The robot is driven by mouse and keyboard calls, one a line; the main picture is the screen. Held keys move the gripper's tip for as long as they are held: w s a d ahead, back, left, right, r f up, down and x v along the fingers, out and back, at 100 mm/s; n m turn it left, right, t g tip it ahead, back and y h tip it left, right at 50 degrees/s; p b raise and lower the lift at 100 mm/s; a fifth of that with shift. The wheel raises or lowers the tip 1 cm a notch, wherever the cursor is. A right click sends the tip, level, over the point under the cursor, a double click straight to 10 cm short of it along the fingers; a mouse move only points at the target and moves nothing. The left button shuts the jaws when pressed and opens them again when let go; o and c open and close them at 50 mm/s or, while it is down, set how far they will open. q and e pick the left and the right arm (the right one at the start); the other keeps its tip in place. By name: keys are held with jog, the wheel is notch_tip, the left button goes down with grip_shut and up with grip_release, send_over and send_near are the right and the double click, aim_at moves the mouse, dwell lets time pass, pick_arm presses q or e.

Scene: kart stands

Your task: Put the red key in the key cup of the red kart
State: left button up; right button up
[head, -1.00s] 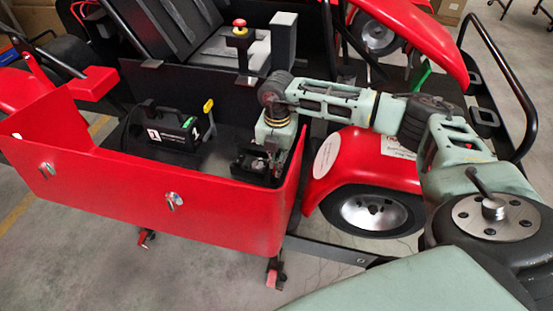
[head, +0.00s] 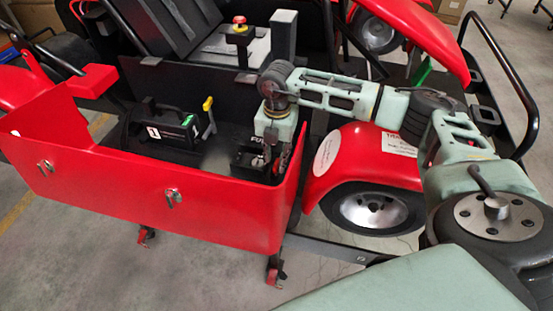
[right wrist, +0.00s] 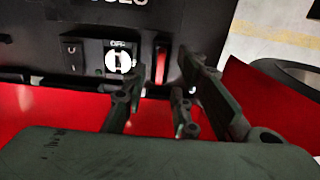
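My right gripper (head: 275,160) is low inside the red-walled bay of the red kart (head: 110,195), beside a small black box with white lettering (head: 248,160). In the right wrist view its fingers (right wrist: 163,75) are apart. A narrow upright red piece (right wrist: 162,63) in a dark surround shows between the fingertips. I cannot tell whether it is the red key or another part, nor whether the fingers touch it. A white round knob marked OFF (right wrist: 119,61) is just left of it. I cannot make out the key cup for certain. My left gripper is out of view.
A black case with a yellow-tipped lever (head: 208,104) stands left of my gripper in the bay. A red emergency button (head: 239,21) and a dark upright post (head: 283,37) rise behind. The kart's red fender and wheel (head: 372,210) are to the right.

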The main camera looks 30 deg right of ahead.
aim_at(277, 162)
notch_tip(277, 162, up, 10)
jog(key=b, duration=0.2)
jog(key=shift+r+b, duration=0.2)
jog(key=shift+b, duration=0.1)
